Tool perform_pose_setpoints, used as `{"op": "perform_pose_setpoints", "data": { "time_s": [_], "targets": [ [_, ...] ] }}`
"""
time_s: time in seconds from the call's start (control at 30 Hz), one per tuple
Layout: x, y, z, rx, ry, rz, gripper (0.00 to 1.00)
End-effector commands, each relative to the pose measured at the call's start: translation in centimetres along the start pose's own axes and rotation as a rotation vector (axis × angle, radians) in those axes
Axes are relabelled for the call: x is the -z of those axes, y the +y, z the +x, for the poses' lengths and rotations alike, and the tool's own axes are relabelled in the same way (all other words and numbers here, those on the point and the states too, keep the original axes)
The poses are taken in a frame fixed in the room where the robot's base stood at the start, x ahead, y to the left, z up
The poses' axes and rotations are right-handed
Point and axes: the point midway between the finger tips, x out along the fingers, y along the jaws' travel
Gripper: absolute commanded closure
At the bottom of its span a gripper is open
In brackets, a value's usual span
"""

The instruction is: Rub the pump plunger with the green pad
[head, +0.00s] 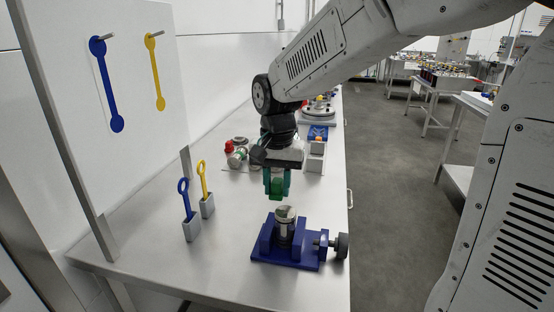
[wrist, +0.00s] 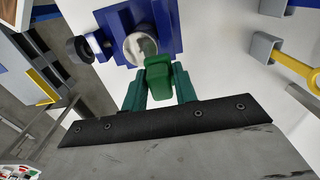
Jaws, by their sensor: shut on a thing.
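My gripper (head: 277,183) points down over the bench, its green fingers shut on a green pad (head: 277,190). The pad also shows between the fingertips in the wrist view (wrist: 158,75). Below it, the metal pump plunger (head: 286,226) stands upright in a blue vise (head: 290,262) near the front of the bench. In the head view the pad is just above the plunger's top. In the wrist view the pad overlaps the edge of the plunger's round top (wrist: 140,48). I cannot tell whether they touch.
Blue (head: 185,197) and yellow (head: 203,180) ring-handled tools stand in grey holders left of the vise. A white panel (head: 130,90) with tool shapes rises at the left. Several parts, including a red one (head: 228,146), lie behind the gripper. The bench between is clear.

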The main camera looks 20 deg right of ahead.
Motion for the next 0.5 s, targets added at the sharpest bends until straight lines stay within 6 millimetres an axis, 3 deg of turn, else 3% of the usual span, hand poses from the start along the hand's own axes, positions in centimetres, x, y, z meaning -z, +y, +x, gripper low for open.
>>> {"op": "perform_pose_setpoints", "data": {
  "time_s": [0.5],
  "targets": [
    [0.6,0.8,-4.5,-0.001,-0.001,0.016,0.93]
  ]
}}
